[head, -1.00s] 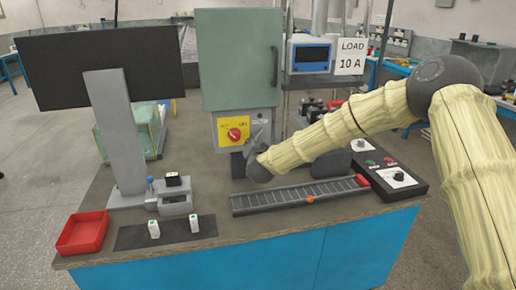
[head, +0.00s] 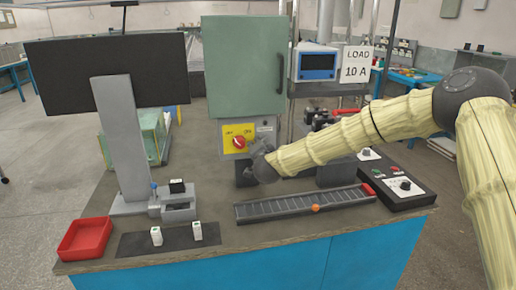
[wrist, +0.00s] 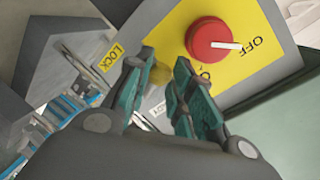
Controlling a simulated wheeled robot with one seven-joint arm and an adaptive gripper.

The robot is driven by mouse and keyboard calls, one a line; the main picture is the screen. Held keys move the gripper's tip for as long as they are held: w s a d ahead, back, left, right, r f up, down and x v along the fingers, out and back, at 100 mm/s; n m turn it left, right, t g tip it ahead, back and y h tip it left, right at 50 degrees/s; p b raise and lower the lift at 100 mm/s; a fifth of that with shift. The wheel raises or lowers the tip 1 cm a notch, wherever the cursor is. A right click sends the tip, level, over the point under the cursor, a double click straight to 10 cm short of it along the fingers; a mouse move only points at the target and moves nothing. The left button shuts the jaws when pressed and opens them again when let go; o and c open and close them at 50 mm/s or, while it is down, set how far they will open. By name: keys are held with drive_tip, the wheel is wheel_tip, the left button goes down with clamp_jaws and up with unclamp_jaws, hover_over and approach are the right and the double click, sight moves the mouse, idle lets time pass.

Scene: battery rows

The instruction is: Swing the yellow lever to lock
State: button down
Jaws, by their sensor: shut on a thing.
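The yellow lever's round knob (wrist: 160,75) shows between the teal fingers of my gripper (wrist: 157,88) in the wrist view. My gripper is shut on it; the fingers hide much of the lever. A second label, partly hidden, is by the right finger. In the head view my gripper (head: 260,158) is at the lower right of the yellow switch plate (head: 238,131), and the lever itself is hidden there.
The red rotary switch (wrist: 211,40) with OFF lettering is close above the fingers. The green cabinet (head: 243,65) rises above. On the bench are a grey rail with an orange ball (head: 315,208), a red tray (head: 85,239), a dark mat (head: 180,238) with white pieces, and a control box (head: 402,188).

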drive_tip(key=shift+d+r, duration=0.1)
drive_tip(key=shift+r, duration=0.05)
drive_tip(key=c, duration=1.3)
unclamp_jaws()
drive_tip(key=shift+o, duration=0.3)
drive_tip(key=v, duration=1.2)
